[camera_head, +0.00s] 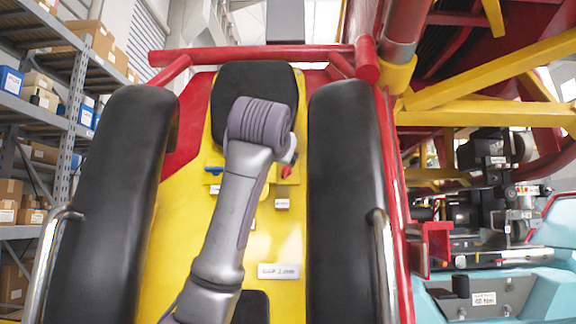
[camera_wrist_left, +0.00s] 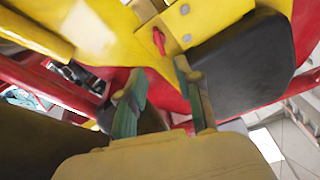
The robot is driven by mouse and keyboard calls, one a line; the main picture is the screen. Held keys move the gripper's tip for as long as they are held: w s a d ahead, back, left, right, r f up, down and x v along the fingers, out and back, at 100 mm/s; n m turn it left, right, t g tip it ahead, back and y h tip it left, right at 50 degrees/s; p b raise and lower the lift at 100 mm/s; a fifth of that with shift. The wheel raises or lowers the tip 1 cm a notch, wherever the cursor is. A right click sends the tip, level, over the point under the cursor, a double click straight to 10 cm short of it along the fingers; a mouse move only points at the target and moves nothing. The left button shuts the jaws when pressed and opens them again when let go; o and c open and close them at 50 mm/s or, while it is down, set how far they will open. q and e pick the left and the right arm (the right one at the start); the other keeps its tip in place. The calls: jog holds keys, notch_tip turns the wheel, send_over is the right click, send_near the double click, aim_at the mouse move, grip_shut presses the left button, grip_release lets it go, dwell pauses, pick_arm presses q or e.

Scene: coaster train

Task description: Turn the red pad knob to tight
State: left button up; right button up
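The red knob (camera_head: 286,172) shows as a small red piece on the yellow seat back, just right of my arm. In the left wrist view the red knob (camera_wrist_left: 158,40) sits on a yellow bracket, just beyond the fingertips. My left gripper (camera_wrist_left: 158,72) has its two greenish fingers spread apart, with nothing between them. The knob is apart from the fingers and slightly past their tips. In the head view my left arm's wrist hides the gripper. The knob's setting marks are too small to read. My right gripper is not in view.
A blue knob (camera_head: 214,170) lies left of my wrist. Black padded bolsters (camera_head: 130,190) and (camera_head: 345,190) flank the yellow seat back (camera_head: 262,240), with a black headrest (camera_head: 254,78) above. Chrome handles (camera_head: 382,260) stand at the sides. Machinery and a teal tray (camera_head: 540,262) are at right.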

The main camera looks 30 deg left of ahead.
aim_at(287, 170)
pick_arm(q)
jog(key=p+x, duration=0.6)
jog(key=x, duration=0.5)
jog(key=shift+w+a+r, duration=0.1)
jog(key=shift+w+r, duration=0.05)
jog(key=shift+w, duration=0.1)
grip_shut()
